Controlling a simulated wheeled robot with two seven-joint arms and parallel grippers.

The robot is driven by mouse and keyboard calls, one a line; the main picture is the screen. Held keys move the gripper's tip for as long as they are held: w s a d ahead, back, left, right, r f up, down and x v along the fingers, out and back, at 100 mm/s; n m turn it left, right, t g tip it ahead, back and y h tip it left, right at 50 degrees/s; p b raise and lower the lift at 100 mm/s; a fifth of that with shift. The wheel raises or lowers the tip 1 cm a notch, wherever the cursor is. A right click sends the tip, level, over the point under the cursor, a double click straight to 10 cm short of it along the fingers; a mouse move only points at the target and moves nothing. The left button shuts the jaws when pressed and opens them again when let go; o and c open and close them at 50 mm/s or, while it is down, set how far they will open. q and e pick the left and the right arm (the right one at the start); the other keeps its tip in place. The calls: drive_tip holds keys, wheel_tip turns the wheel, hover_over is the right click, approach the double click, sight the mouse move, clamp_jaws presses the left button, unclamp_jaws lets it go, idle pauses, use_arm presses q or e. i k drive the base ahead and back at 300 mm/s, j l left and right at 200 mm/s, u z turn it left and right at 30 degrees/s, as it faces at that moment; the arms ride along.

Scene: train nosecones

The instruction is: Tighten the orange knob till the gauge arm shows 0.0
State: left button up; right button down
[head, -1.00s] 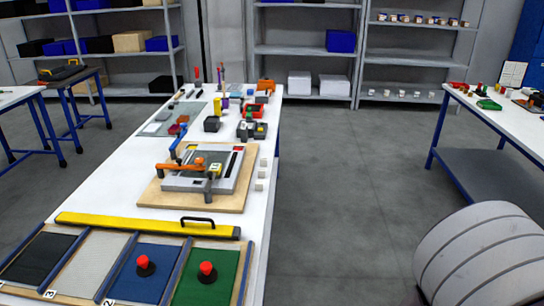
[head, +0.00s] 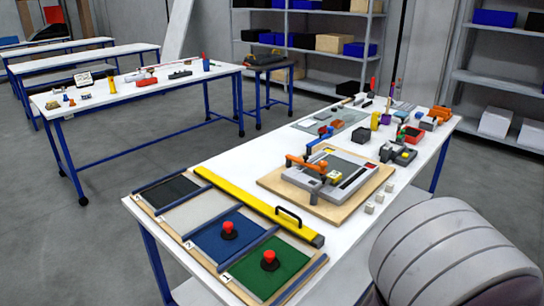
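A grey fixture (head: 350,172) sits on a wooden board (head: 272,180) on the white workbench. A small orange part (head: 304,162) lies across the fixture's left side, with a dark grey post near each end. It is the only orange part I see on the fixture; whether it is the knob itself I cannot tell. A small block with a pale yellow face (head: 335,176) is beside its right end. A blue lever-like part (head: 318,140) stands behind. I cannot make out the gauge arm or any reading at this size. Neither of my grippers is in view.
A yellow bar with a black handle (head: 258,205) lies in front of the board. Small white cubes (head: 379,197) sit right of the board. Tools and boxes crowd the far end. Open floor (head: 100,250) lies left.

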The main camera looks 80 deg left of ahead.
sight(322, 164)
drive_tip(key=i+j+u, duration=0.25)
drive_tip(key=i+u, duration=0.15)
drive_tip(key=i+j+u, duration=0.1)
drive_tip(key=i+u, duration=0.25)
drive_tip(key=i, duration=0.25)
drive_tip(key=i+u, duration=0.4)
drive_tip(key=i+l, duration=0.05)
drive_tip(key=i, duration=0.05)
